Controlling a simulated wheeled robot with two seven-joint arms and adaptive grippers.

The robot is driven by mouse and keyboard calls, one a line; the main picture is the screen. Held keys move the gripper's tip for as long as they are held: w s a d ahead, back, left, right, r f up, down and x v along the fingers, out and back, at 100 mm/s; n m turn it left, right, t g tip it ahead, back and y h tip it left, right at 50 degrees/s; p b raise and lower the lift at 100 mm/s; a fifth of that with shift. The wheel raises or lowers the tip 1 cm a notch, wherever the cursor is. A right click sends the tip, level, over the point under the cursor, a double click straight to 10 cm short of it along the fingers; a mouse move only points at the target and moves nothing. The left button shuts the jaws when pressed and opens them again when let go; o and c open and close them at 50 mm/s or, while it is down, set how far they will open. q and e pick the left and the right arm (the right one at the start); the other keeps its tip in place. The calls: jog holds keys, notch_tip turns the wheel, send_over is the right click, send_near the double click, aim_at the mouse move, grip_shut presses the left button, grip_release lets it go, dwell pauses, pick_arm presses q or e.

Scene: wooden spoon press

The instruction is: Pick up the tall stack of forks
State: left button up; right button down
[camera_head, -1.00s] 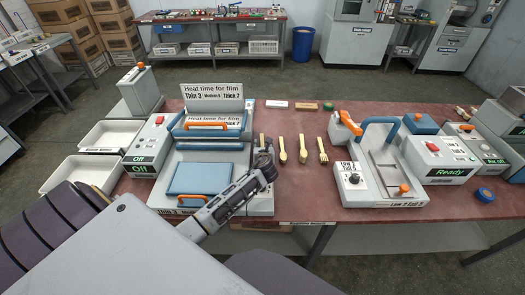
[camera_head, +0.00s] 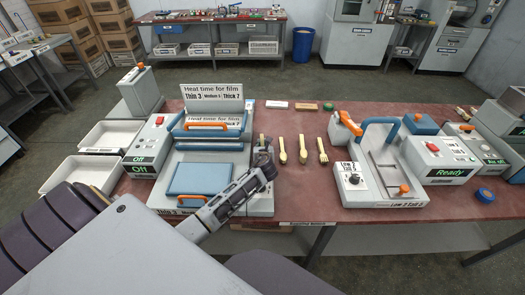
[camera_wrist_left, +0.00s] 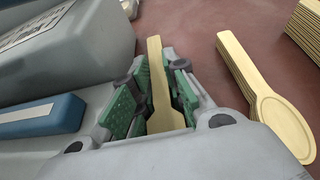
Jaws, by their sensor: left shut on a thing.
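My left gripper (camera_head: 265,164) is shut on a pale wooden cutlery stack (camera_head: 262,140) at the right edge of the left press. In the left wrist view its green-padded fingers (camera_wrist_left: 157,88) sit on both sides of the stack's handle (camera_wrist_left: 154,52). The head of this stack is hidden by the gripper, so I cannot tell its kind. Just to the right are a spoon-shaped stack (camera_head: 282,150), a second narrow stack (camera_head: 302,150) and a stack with fork tines (camera_head: 322,151). The spoon-shaped stack also shows in the left wrist view (camera_wrist_left: 280,122). My right gripper is out of view.
The left press (camera_head: 211,150), with blue pads and an orange handle, stands close beside my left gripper. White trays (camera_head: 75,172) are at the left. The red table (camera_head: 290,200) is bare in front of the stacks.

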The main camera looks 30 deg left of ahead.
aim_at(262, 145)
pick_arm(q)
jog(key=shift+r, duration=0.15)
grip_shut()
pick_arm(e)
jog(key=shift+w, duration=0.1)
